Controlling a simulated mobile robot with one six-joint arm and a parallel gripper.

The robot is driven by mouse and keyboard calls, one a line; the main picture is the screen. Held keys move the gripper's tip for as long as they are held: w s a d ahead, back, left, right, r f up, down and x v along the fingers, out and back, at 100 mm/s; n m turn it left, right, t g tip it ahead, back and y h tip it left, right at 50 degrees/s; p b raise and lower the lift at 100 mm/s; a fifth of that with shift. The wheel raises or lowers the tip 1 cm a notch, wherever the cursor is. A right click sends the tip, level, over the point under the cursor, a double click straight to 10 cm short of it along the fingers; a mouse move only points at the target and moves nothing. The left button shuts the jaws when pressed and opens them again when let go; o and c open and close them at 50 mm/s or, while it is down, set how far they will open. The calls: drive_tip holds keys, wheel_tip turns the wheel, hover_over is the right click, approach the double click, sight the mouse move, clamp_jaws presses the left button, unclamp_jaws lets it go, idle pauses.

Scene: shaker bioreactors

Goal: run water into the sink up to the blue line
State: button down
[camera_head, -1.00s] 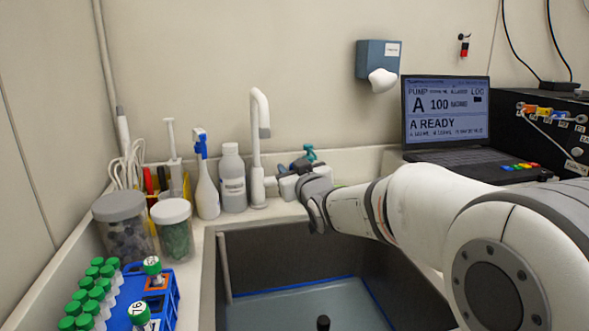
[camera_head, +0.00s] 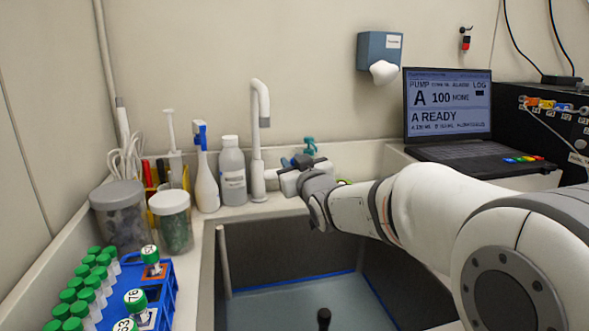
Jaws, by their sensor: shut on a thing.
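The sink (camera_head: 262,240) is a dark basin with a blue line (camera_head: 290,285) around its inner walls. Grey-blue water (camera_head: 290,307) lies in it, its surface close to the line on the back wall; I cannot tell the exact gap. A white tap (camera_head: 258,140) stands behind the sink with its spout bent forward. No stream shows clearly under it. My gripper (camera_head: 290,178) is at the tap's right side, by its lever or handle. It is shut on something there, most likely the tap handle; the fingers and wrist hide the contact.
A spray bottle (camera_head: 206,182), a grey bottle (camera_head: 232,172) and two lidded jars (camera_head: 172,222) stand left of the tap. A blue rack (camera_head: 160,290) of green-capped tubes is at the lower left. A laptop (camera_head: 450,115) is at the right. A dark upright plug or pipe (camera_head: 324,318) stands in the water.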

drive_tip(key=shift+s+d+f+t+y+b, duration=0.1)
drive_tip(key=shift+s+f+t+y+b, duration=0.55)
drive_tip(key=shift+b, duration=1.8)
drive_tip(key=shift+d+f+t+h+b, duration=0.1)
drive_tip(key=shift+f+t+b, duration=0.25)
drive_tip(key=shift+f+b, duration=1.4)
drive_tip(key=shift+s+d+f+t+y+b, duration=0.15)
drive_tip(key=shift+s+t+y+b, duration=0.25)
drive_tip(key=shift+b, duration=2.75)
drive_tip(key=shift+w+a, duration=0.1)
drive_tip(key=c, duration=1.5)
unclamp_jaws()
drive_tip(key=p+v, duration=0.1)
drive_tip(key=v, duration=0.6)
drive_tip(key=shift+s+f, duration=0.15)
drive_tip(key=shift+s, duration=0.25)
